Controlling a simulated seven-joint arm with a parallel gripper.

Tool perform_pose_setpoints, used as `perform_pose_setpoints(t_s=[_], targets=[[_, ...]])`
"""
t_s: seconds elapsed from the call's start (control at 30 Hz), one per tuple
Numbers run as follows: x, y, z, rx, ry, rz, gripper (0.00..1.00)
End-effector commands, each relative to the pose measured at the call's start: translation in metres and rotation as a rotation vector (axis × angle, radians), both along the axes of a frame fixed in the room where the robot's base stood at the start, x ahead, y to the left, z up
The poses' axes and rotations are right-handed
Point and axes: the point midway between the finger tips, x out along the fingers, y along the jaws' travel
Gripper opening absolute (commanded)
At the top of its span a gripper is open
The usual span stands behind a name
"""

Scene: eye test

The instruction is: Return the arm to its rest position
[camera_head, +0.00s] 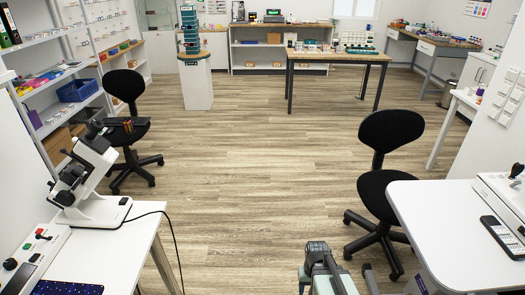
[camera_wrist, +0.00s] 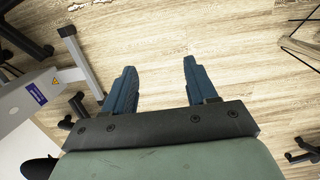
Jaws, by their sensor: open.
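My gripper (camera_wrist: 157,88) shows in the wrist view with its two blue fingers spread apart. Nothing is between them, and only wooden floor shows beyond. In the head view part of my arm shows at the bottom centre, low between the two white tables. The gripper's fingertips cannot be made out clearly there.
A white table (camera_head: 445,225) with a black chair (camera_head: 385,190) stands at right. Another white table (camera_head: 120,245) with a microscope-like device (camera_head: 90,175) stands at left; a black cable hangs off it. A second black chair (camera_head: 127,135) is behind. The wooden floor (camera_head: 260,180) between is clear.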

Motion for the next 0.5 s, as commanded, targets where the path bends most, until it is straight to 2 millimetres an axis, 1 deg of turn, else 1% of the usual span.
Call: perform_pose_setpoints(t_s=[0.03, 0.17, 0.3, 0.5], targets=[[-0.011, 0.0, -0.01, 0.0, 0.024, 0.0, 0.57], [-0.039, 0.0, -0.036, 0.0, 0.085, 0.0, 0.57], [-0.074, 0.0, -0.064, 0.0, 0.158, -0.001, 0.57], [-0.127, 0.0, -0.099, 0.0, 0.261, -0.002, 0.57]])
